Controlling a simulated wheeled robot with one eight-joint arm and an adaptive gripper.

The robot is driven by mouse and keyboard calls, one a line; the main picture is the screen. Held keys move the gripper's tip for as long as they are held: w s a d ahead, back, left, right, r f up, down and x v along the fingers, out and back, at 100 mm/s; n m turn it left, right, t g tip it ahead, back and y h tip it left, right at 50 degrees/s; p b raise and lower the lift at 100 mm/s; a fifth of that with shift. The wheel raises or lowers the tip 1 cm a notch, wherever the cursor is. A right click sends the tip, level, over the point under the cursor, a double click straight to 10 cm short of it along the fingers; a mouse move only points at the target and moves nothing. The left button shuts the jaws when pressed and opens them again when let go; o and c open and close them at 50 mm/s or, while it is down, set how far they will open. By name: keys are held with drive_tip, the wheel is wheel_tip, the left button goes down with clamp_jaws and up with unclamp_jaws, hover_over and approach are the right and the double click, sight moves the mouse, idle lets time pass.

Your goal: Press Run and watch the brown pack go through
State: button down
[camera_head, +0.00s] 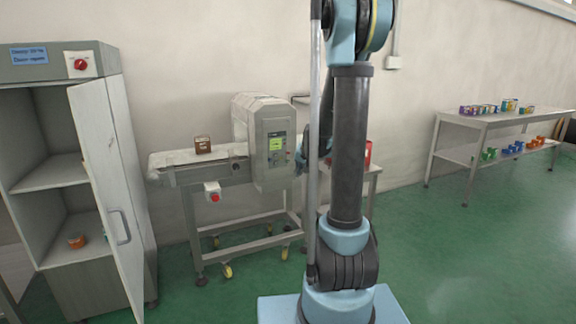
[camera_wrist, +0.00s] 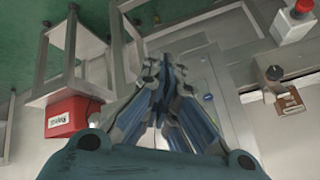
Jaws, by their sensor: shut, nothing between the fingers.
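The brown pack (camera_head: 203,145) stands on the conveyor belt (camera_head: 172,158), left of the metal detector (camera_head: 259,107). In the wrist view the brown pack (camera_wrist: 290,101) lies at the right. The detector's control panel (camera_head: 277,131) has a lit green screen (camera_head: 277,144) and small buttons I cannot read. My gripper (camera_wrist: 153,68) is shut and empty, in front of the detector's front face (camera_wrist: 203,75). A small blue button (camera_wrist: 208,97) shows just right of the fingers. I cannot tell whether the fingertips touch the panel. In the head view my arm mostly hides the gripper.
A red emergency button (camera_head: 214,197) hangs below the belt. A red bin (camera_wrist: 72,115) stands at the outfeed side. An open cabinet (camera_head: 60,215) is at left, its door swung outward. A table (camera_head: 450,120) with several coloured packs is at right. Green floor is clear there.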

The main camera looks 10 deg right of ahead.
sight(288, 161)
drive_tip(key=w+d+f+m+t, duration=0.1)
drive_tip(key=w+f, duration=0.3)
drive_tip(key=w, duration=0.5)
drive_tip(key=shift+w+d+f, duration=0.15)
drive_tip(key=shift+w+f, duration=0.1)
drive_tip(key=shift+f, duration=0.05)
drive_tip(key=shift+w, duration=0.1)
drive_tip(key=shift+w+a, duration=0.45)
drive_tip(key=shift+w, duration=0.9)
drive_tip(key=shift+w+a, duration=0.5)
drive_tip(key=shift+w, duration=0.85)
drive_tip(key=shift+w+a, duration=0.45)
drive_tip(key=shift+w, duration=0.9)
drive_tip(key=shift+w+r, duration=0.1)
drive_tip(key=shift+w, duration=0.05)
drive_tip(key=shift+w+a, duration=0.1)
drive_tip(key=shift+w, duration=0.1)
